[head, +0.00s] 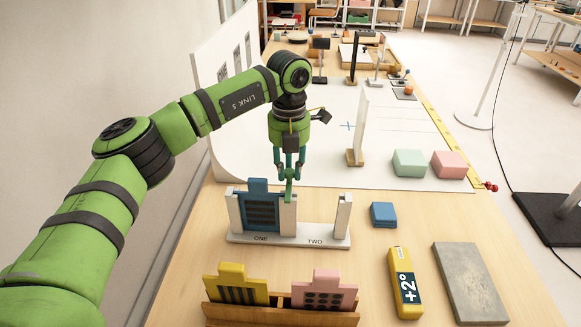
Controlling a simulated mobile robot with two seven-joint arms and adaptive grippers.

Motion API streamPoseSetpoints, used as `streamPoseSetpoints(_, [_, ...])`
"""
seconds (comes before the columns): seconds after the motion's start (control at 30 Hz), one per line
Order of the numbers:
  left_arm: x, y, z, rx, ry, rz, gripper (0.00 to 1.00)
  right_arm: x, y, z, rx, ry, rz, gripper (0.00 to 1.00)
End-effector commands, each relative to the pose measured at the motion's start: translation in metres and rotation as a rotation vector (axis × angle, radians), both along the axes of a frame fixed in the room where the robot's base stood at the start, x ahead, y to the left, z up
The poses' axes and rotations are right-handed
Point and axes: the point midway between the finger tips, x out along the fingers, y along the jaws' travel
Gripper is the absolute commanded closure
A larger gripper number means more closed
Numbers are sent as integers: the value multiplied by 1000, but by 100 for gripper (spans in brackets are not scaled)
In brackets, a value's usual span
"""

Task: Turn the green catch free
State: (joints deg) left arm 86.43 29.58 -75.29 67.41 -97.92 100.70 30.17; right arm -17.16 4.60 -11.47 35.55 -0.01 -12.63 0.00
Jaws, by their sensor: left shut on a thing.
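My left gripper (288,176) points down over the white two-bay stand (290,240) marked ONE and TWO. It is shut on the green catch (289,190) at the top of the middle post. The fingers partly hide the catch, so I cannot tell exactly how far it is turned. A blue slotted panel (261,208) stands upright in bay ONE, left of the middle post. Bay TWO, between the middle post and the right post (343,213), is empty. My right gripper is not in view.
A wooden rack (280,314) in front holds a yellow panel (236,285) and a pink panel (324,290). To the right lie a blue block (383,214), a yellow "+2°" bar (405,283) and a grey slab (470,283). Green (409,163) and pink (449,165) blocks sit behind.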

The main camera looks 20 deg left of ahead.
Motion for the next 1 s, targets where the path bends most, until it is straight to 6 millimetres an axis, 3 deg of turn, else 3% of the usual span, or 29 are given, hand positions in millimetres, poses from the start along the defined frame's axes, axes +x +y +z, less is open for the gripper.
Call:
streamPoseSetpoints(0.5, [0,1,0,1,0,19,100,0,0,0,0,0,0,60])
streamPoseSetpoints(0.53, [0,1,0,1,0,19,61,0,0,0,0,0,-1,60])
streamPoseSetpoints(0.57, [0,1,0,1,0,18,50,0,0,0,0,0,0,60])
streamPoseSetpoints(1.0, [0,1,8,1,-2,17,50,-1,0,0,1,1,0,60])
